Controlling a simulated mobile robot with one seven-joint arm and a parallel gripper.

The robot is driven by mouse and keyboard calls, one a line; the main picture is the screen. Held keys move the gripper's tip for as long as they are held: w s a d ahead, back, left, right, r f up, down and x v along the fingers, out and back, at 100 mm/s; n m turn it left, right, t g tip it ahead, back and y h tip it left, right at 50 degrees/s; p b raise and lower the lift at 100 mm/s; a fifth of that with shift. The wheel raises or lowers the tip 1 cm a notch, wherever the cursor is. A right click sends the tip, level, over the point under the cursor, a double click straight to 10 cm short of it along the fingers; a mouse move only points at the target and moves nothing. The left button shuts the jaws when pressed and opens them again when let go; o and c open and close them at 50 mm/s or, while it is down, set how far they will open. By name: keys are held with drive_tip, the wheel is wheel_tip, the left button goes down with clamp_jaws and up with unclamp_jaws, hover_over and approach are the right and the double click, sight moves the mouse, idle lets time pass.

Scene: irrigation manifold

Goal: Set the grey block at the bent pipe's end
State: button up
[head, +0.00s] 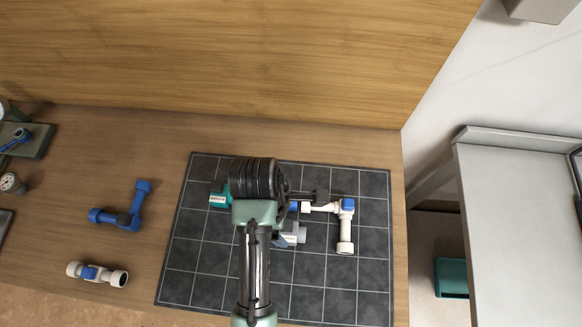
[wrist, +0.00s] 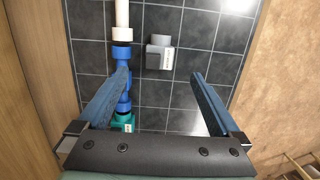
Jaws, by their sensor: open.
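The grey block (wrist: 160,54), with a pale label on its side, sits on the dark tiled mat (wrist: 88,50). In the head view the grey block (head: 300,235) is partly hidden by my arm. My gripper (wrist: 160,74) is open and empty, with the block just ahead of its fingertips, between their lines. A white bent pipe with a blue elbow (head: 347,205) lies on the mat to the block's right. Its white arm (wrist: 122,16) meets a blue pipe piece (wrist: 122,58) in the wrist view, beside my left finger.
A teal block (head: 219,198) stands at the blue piece's other end. A blue bent pipe (head: 130,212) and a white pipe with a blue middle (head: 96,273) lie on the wooden bench left of the mat. A wooden panel (head: 220,60) rises behind. The mat's front is largely clear.

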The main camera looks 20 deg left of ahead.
sight(291, 230)
drive_tip(key=f, duration=0.4)
drive_tip(key=d+f+p, duration=0.1)
drive_tip(key=f, duration=0.7)
drive_tip(key=shift+w+d+f+p, duration=0.1)
drive_tip(key=shift+w+d+p, duration=0.15)
drive_tip(key=shift+d+p, duration=0.1)
clamp_jaws()
